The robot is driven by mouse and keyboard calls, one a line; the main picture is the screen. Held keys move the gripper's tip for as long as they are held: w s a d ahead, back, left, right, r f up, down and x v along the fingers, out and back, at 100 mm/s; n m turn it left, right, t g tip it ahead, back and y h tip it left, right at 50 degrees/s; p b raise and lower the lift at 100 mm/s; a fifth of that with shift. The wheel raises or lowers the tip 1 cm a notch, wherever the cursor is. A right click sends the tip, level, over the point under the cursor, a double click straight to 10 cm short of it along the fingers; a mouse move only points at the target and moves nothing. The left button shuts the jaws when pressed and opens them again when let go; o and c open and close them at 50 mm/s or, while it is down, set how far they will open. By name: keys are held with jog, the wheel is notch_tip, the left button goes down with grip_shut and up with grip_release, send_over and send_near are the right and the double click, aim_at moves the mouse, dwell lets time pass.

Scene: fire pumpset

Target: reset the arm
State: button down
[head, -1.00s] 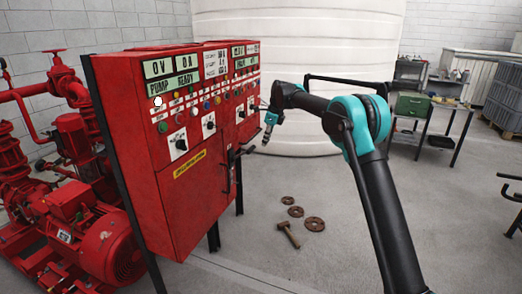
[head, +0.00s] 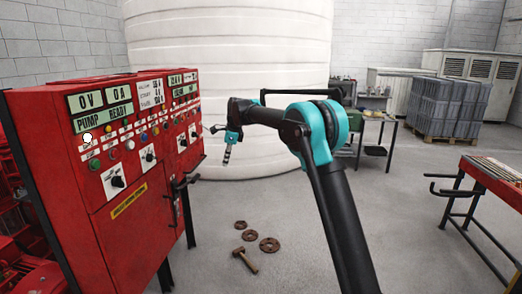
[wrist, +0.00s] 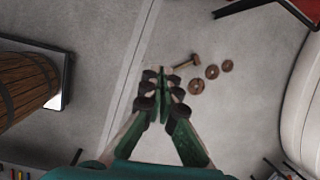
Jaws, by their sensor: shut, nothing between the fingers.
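My arm with teal joints reaches forward from the bottom right of the head view. My gripper (head: 226,158) hangs pointing down in front of the white tank, to the right of the red control cabinet (head: 150,215) and apart from it. In the wrist view my gripper (wrist: 160,98) has its fingertips together with nothing between them, above the bare grey floor.
A hammer (head: 245,260) and rusty flanges (head: 269,244) lie on the floor. The large white tank (head: 260,60) stands behind. A red-topped bench (head: 495,180) is at right, and a grey crate stack (head: 447,108) behind it. A barrel (wrist: 25,85) shows in the wrist view.

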jog(key=s+d+f+n+t, duration=0.1)
jog(key=s+d+n, duration=0.3)
jog(key=d, duration=0.5)
jog(key=s+d+f+n+h, duration=0.1)
jog(key=s+d+f, duration=0.1)
jog(key=s+d, duration=0.45)
jog(key=s+d+f+n+t, duration=0.1)
jog(key=s+d+n, duration=0.25)
jog(key=d, duration=0.75)
jog(key=s+d+f+n, duration=0.2)
jog(key=s+d+f, duration=0.2)
jog(key=s, duration=0.5)
jog(key=s+d+f+n+t+h, duration=0.1)
jog(key=s+d+f+n, duration=0.2)
jog(key=s, duration=0.6)
jog(key=s+d+f+n+h, duration=0.1)
jog(key=s+d+f+n, duration=0.2)
jog(key=s+d+f, duration=0.4)
jog(key=shift+s+d, duration=0.75)
jog(key=shift+s, duration=0.3)
